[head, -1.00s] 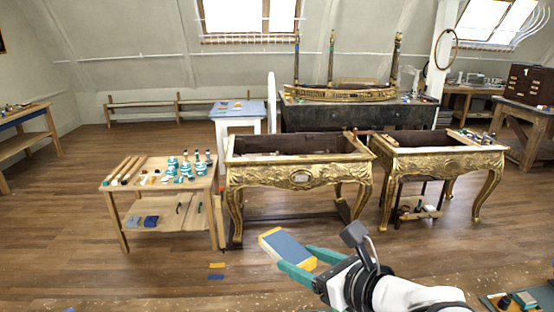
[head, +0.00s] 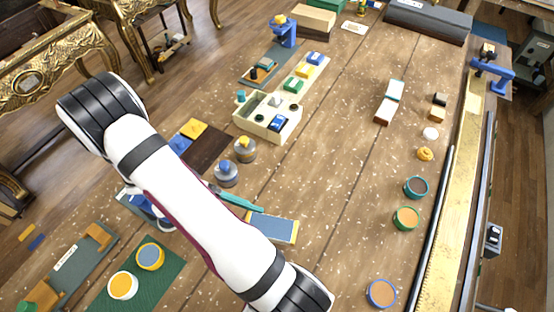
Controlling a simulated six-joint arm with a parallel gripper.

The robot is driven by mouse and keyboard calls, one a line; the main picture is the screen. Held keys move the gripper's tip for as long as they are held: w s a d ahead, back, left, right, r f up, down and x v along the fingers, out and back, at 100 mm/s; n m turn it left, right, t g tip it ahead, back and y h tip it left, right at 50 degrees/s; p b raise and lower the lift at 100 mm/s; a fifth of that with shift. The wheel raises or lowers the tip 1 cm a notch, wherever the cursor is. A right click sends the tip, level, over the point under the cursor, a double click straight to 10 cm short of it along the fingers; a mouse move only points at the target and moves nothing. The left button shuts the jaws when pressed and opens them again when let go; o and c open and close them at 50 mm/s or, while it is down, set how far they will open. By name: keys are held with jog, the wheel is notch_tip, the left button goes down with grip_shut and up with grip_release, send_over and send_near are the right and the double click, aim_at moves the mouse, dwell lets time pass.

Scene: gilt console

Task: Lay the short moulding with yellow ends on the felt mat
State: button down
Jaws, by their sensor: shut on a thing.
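The short moulding (head: 276,228) is a flat grey-blue piece with yellow ends and a pale edge. It is at the tip of my gripper (head: 243,207), whose teal fingers are shut on its left end. My arm hides part of the gripper, and I cannot tell how high the moulding is above the bench. A dark green mat (head: 172,268) at the lower left looks like felt and bears two round pots with yellow and blue. My gripper is up and to the right of this mat.
The wooden bench (head: 335,165) is clear around the middle. A cream tray (head: 258,128) and two grey pots with coloured knobs stand beyond my gripper. Open pots (head: 406,218) line the right side, near a long gilt strip (head: 446,225). A grey-green board (head: 72,272) lies far left.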

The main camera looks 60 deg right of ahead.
jog(key=w+d+f+n+t+h, duration=0.2)
jog(key=w+d+n+t+h, duration=0.5)
jog(key=n+t+h, duration=0.5)
notch_tip(320, 180, down, 8)
jog(key=n+y, duration=0.1)
jog(key=n+t+y, duration=0.1)
jog(key=shift+r+n, duration=0.2)
jog(key=shift+n, duration=0.1)
jog(key=shift+c, duration=2.1)
grip_release()
jog(key=shift+a+r, duration=0.1)
